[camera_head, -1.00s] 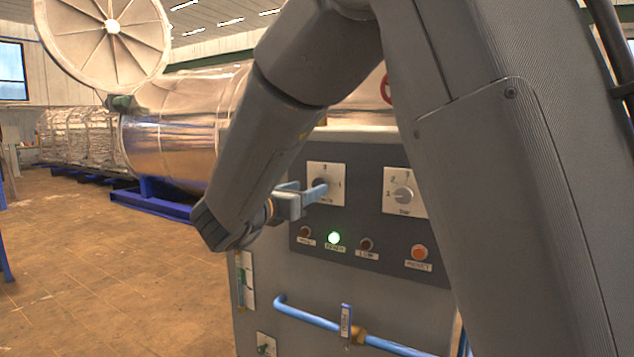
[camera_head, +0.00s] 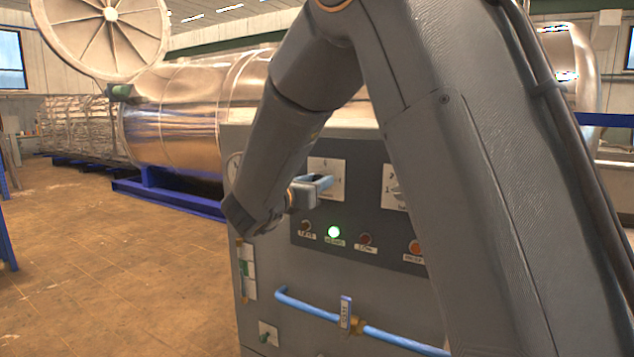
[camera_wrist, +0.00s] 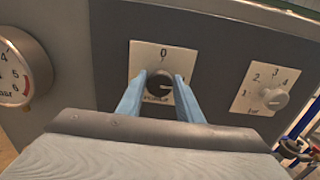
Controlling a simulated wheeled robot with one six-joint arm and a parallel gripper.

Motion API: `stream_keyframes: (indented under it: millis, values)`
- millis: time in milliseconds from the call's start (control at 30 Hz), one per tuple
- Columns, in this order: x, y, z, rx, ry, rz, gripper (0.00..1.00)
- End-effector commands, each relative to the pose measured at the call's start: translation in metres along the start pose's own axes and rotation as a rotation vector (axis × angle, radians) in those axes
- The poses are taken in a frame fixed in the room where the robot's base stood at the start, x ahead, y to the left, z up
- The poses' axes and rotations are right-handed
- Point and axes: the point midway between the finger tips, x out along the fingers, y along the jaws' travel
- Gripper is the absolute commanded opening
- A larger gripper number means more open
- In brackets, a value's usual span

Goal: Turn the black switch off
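The black switch (camera_wrist: 158,84) is a round knob on a white plate with a 0 above it, in the middle of the wrist view. A light mark on the knob points to the right. My gripper (camera_wrist: 161,76) has its two blue fingers on either side of the knob, with a small gap at least on the right. I cannot tell whether a finger touches it. In the head view my gripper (camera_head: 322,184) is in front of the switch's white plate (camera_head: 327,166), and the knob is hidden there.
A second, pale knob (camera_wrist: 274,98) is to the right, and a round gauge (camera_wrist: 14,76) to the left. Open floor (camera_head: 120,260) lies left of the cabinet.

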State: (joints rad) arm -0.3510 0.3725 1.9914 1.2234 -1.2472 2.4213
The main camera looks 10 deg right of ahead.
Motion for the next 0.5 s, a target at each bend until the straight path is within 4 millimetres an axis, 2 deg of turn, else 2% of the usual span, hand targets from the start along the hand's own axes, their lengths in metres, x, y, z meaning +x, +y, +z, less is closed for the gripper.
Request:
stream_keyframes:
  millis: [267,500]
  values:
    - [-0.0001,0.0002,-0.0004,-0.028,-0.001,0.000,0.10]
    - [0.0001,0.0008,-0.0021,-0.151,-0.001,-0.001,0.10]
